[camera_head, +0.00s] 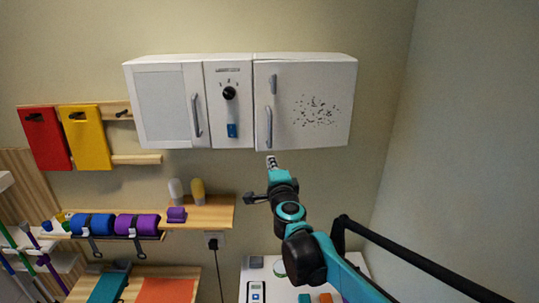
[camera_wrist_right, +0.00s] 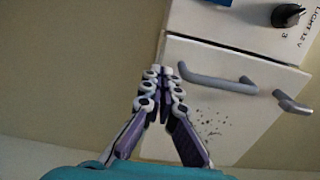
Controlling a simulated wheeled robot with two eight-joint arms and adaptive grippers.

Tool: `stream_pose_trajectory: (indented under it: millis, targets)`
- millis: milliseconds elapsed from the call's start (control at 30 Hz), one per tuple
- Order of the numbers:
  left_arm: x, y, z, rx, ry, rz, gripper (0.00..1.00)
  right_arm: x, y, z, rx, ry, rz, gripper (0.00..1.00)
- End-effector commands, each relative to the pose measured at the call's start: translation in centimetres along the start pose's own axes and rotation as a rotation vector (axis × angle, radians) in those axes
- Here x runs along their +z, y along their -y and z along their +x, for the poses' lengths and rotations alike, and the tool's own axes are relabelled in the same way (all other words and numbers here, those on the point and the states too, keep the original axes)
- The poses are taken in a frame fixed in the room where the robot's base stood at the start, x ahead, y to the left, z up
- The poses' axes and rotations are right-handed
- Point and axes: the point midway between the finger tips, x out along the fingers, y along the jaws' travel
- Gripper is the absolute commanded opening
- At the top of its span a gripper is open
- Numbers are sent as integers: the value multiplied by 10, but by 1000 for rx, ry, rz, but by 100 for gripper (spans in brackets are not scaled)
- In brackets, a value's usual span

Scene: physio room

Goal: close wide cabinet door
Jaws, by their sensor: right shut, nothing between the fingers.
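A white wall cabinet (camera_head: 228,61) hangs on the far wall. Its right door (camera_head: 325,80), the wider one, has dark speckles and two grey handles (camera_head: 272,85) near its left edge. This door looks shut or nearly flush; a small gap cannot be ruled out. The door (camera_wrist_right: 190,55) also shows in the right wrist view, with both handles (camera_wrist_right: 215,81). My right gripper (camera_head: 271,161) is shut and empty, just below the door's lower left corner in the picture. Its fingertips (camera_wrist_right: 158,72) overlap the door's lower edge in the wrist view; contact cannot be told. My left gripper is not in view.
A narrower framed door (camera_head: 165,105) and a panel with a black knob (camera_head: 229,93) and blue switch sit left of the wide door. A wooden shelf (camera_head: 215,212) with bottles is below left. A black rail (camera_head: 420,258) stands at the right.

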Motion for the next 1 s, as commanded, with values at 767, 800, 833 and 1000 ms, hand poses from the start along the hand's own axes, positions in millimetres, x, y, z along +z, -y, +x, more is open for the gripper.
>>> stream_pose_trajectory:
  millis: [767, 800, 833, 1000]
  targets:
    - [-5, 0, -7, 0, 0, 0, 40, 1, -1, 48, 0, -8, 0, 0]
    - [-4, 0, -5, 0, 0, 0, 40, 2, -1, 52, 0, -22, 0, 0]
    - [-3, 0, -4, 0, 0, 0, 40, 3, -2, 56, 0, -36, 0, 0]
    - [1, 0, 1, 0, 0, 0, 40, 2, -2, 80, 0, -76, 0, 0]
